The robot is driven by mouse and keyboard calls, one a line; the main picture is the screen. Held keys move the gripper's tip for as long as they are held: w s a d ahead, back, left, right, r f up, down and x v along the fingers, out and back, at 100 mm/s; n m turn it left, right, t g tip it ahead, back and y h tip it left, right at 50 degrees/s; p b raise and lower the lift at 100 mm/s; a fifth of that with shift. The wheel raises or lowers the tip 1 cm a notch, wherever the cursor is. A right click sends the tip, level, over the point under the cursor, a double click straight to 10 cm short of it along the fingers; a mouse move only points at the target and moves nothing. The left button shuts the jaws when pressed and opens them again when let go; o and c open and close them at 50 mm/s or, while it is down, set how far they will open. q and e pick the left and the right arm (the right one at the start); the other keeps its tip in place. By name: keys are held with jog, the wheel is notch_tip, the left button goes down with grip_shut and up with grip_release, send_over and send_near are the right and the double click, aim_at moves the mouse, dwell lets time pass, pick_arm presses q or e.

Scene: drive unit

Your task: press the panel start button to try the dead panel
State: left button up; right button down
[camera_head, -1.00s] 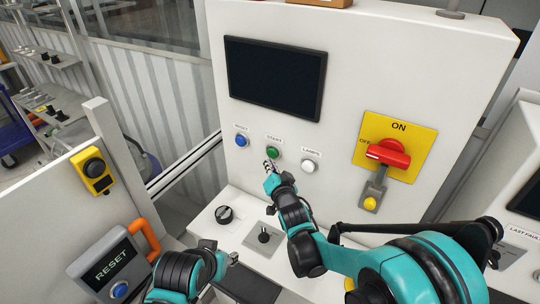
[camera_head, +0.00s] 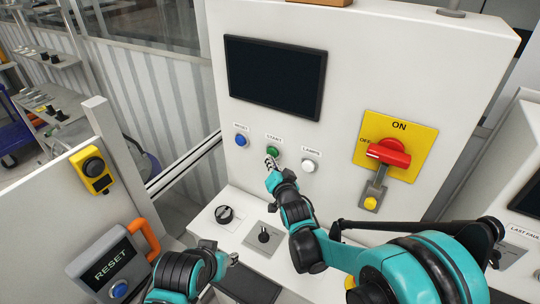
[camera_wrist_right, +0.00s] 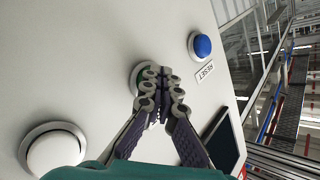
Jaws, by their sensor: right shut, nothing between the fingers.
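The green START button (camera_head: 272,151) is on the upright white panel, under its START label and below the dark screen (camera_head: 275,77). My right gripper (camera_head: 270,163) is shut and empty, with its fingertips at the button's lower edge in the head view.
A blue RESET button (camera_head: 241,140) and a white LAMPS button (camera_head: 309,166) flank START. A red rotary switch (camera_head: 388,153) on a yellow plate is to the right. A black knob (camera_head: 224,214) and a small joystick (camera_head: 264,235) stand on the ledge below.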

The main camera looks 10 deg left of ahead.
jog(key=shift+w+d, duration=0.1)
jog(key=shift+w, duration=0.05)
dwell(0.4)
jog(key=shift+s+a, duration=0.3)
jog(key=shift+s, duration=0.3)
jog(key=s, duration=0.1)
jog(key=s+a, duration=0.1)
jog(key=s, duration=0.1)
jog(key=s+a+b, duration=0.1)
jog(key=s, duration=0.1)
jog(key=shift+s+a, duration=0.1)
jog(key=shift+s, duration=0.15)
dwell(0.5)
